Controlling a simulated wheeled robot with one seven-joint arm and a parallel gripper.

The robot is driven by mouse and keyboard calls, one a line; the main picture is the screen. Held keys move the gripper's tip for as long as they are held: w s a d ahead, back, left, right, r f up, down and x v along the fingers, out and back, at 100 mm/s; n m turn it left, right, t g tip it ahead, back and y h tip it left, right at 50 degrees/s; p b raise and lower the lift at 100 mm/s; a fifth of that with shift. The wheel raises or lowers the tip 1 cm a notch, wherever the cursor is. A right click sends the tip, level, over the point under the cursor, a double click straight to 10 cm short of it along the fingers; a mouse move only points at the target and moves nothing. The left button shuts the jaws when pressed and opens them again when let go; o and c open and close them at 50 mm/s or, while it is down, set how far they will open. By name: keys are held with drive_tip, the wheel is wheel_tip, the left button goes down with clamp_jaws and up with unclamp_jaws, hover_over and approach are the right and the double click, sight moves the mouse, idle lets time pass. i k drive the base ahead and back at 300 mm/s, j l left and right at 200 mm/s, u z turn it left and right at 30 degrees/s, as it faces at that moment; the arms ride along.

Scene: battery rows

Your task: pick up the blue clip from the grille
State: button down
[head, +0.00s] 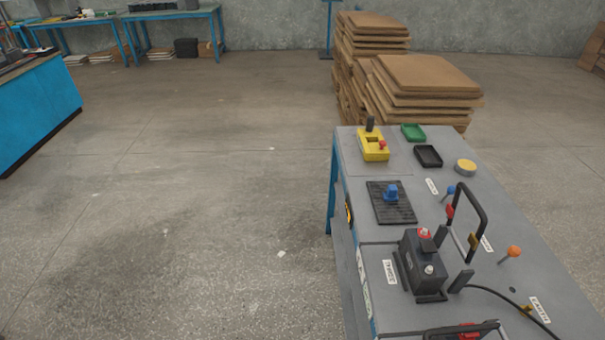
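The blue clip (391,193) sits upright on the dark grille (405,213), a black slatted plate lying on the grey table top. The clip is near the grille's upper middle, with bare grille around it. My gripper is not in view, so I cannot see whether it is open or shut.
The grey table (525,237) also holds a yellow block (373,148), green tray (413,131), black tray (428,156), round yellow tin (465,167) and a battery (422,265) beside a tall black handle (470,208). Cardboard stacks (425,80) stand behind. Floor (200,190) at left is clear.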

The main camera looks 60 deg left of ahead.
sight(391, 195)
drive_tip(key=k+u, duration=0.1)
drive_tip(key=u, duration=1.1)
drive_tip(key=i+j, duration=0.35)
drive_tip(key=i+j+u, duration=0.1)
drive_tip(key=i+j, duration=0.3)
drive_tip(key=i, duration=0.2)
drive_tip(key=i+j, duration=0.3)
drive_tip(key=i, duration=0.15)
drive_tip(key=i+j+u, duration=0.15)
drive_tip(key=i+j, duration=0.2)
drive_tip(key=i, duration=0.15)
